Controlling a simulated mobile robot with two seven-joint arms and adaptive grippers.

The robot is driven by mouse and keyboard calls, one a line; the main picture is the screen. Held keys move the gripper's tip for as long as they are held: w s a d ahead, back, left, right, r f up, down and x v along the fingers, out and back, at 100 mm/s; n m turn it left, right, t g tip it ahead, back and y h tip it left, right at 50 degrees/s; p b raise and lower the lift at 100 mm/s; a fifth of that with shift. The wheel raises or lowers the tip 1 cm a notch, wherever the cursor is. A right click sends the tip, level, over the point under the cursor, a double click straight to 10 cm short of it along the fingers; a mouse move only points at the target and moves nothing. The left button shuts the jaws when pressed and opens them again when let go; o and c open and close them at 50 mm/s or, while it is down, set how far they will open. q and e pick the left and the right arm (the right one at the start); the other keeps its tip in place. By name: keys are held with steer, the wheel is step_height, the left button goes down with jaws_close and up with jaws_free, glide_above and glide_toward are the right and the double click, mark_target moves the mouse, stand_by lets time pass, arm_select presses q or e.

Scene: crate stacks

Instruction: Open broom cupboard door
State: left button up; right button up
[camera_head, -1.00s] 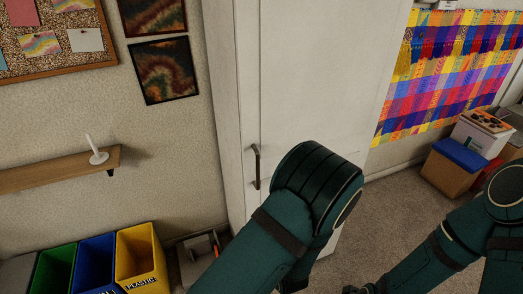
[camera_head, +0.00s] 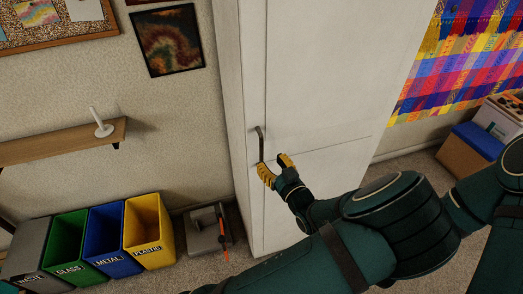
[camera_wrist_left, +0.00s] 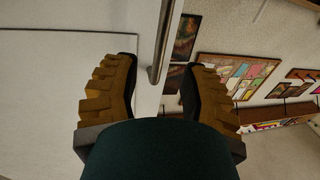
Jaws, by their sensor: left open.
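The broom cupboard is a tall white cabinet, and its door (camera_head: 315,85) is shut. A dark vertical bar handle (camera_head: 261,143) is on the left part of the door. My left gripper (camera_head: 275,171), with yellow fingers, is open at the lower end of the handle. In the left wrist view the handle (camera_wrist_left: 161,45) runs down between the two open fingers (camera_wrist_left: 155,95), nearer the middle than either finger. No contact between finger and handle shows. My right gripper is not in view.
Waste bins in grey, green, blue and yellow (camera_head: 148,230) stand at the lower left. A grey box (camera_head: 207,230) sits on the floor by the cupboard. A wall shelf (camera_head: 60,142) holds a white candle. Boxes (camera_head: 470,150) stand at the right.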

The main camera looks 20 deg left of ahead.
mark_target(262, 152)
arm_select(q)
steer(key=x, duration=0.6)
steer(key=shift+w+a, duration=0.15)
steer(key=shift+a, duration=0.05)
jaws_close()
